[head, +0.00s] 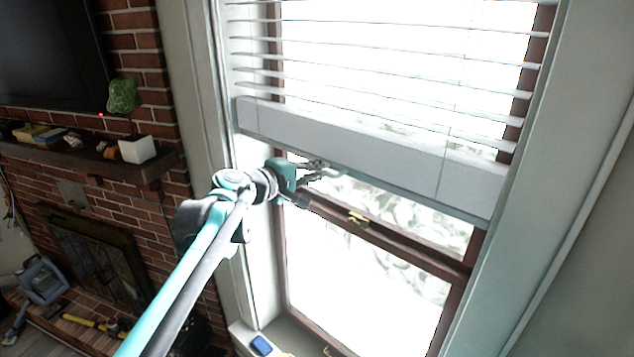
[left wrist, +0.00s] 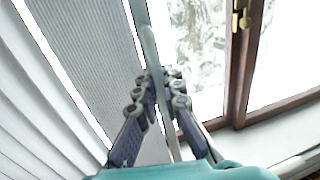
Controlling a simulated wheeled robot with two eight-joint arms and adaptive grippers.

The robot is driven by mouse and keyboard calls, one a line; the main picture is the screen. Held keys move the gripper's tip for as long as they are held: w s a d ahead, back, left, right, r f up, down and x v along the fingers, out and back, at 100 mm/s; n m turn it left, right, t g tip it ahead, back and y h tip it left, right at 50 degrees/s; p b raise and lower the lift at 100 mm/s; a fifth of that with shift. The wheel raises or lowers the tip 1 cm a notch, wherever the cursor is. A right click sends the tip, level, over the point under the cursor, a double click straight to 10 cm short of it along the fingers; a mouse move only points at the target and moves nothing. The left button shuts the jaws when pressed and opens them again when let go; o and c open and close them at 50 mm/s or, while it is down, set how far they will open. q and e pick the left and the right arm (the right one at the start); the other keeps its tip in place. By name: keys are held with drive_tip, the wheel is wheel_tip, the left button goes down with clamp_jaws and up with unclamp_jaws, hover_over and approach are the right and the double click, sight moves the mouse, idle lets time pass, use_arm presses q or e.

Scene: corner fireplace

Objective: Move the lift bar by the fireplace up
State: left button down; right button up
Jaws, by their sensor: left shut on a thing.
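The lift bar (head: 420,201) is the thin grey-green strip along the bottom of the white window blind (head: 370,150), partway down the window. In the left wrist view the lift bar (left wrist: 148,45) runs lengthwise between the fingers. My left gripper (head: 322,170) is at the underside of the blind, left of the window's middle. In the left wrist view my left gripper (left wrist: 160,85) is shut on the lift bar, with fingers on both sides of it. The fingers hide part of the bar. My right gripper is not in view.
The brown window frame with a brass latch (head: 358,219) is just below and behind the bar. The brick fireplace (head: 95,255) and its mantel (head: 75,157) with small objects stand at left. A blue object (head: 261,345) lies on the sill. Raised slats (head: 390,40) hang above.

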use_arm(q)
drive_tip(key=shift+r, duration=0.7)
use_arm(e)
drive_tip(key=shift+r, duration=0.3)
use_arm(q)
drive_tip(key=c, duration=1.7)
unclamp_jaws()
drive_tip(key=shift+o, duration=0.5)
drive_tip(key=shift+s+d+r, duration=0.1)
drive_tip(key=shift+d, duration=0.2)
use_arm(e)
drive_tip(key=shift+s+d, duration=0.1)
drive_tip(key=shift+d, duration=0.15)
use_arm(q)
drive_tip(key=shift+a, duration=0.1)
drive_tip(key=shift+s+a, duration=0.1)
drive_tip(key=shift+a, duration=0.2)
drive_tip(key=v, duration=1.1)
drive_tip(key=shift+s, duration=0.25)
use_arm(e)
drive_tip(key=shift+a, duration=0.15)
use_arm(q)
drive_tip(key=shift+d, duration=0.1)
